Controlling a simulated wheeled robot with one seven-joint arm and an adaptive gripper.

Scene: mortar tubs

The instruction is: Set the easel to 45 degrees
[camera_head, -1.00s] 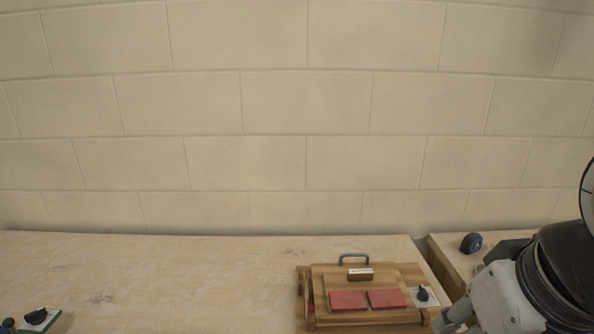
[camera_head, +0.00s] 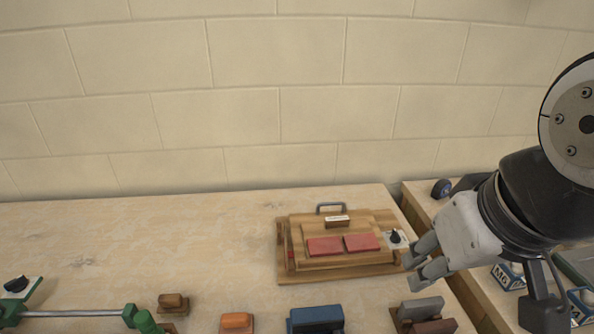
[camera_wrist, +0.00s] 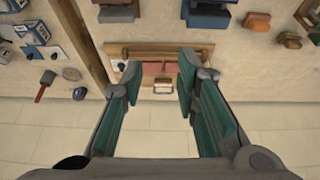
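The wooden easel (camera_head: 300,262) stands on the bench in the middle right of the head view. Its board looks low and close to flat; I cannot read its angle. Two red blocks (camera_head: 324,246) (camera_head: 362,242) lie on it, with a small labelled brown block (camera_head: 337,221) behind them and a grey handle (camera_head: 331,207) at the back. A black knob (camera_head: 395,236) sits on a pale plate at its right side. My gripper (camera_head: 416,262) is just right of the easel, open and empty. In the wrist view, the easel (camera_wrist: 190,47) shows beyond the gripper's spread fingers (camera_wrist: 158,78).
Grey (camera_head: 421,308), blue (camera_head: 315,318), orange (camera_head: 236,322) and brown (camera_head: 173,302) blocks line the bench's front. A green-ended rod (camera_head: 75,313) lies front left. A second bench at right holds a tape measure (camera_head: 441,188) and boxes (camera_head: 508,276). The bench left of the easel is clear.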

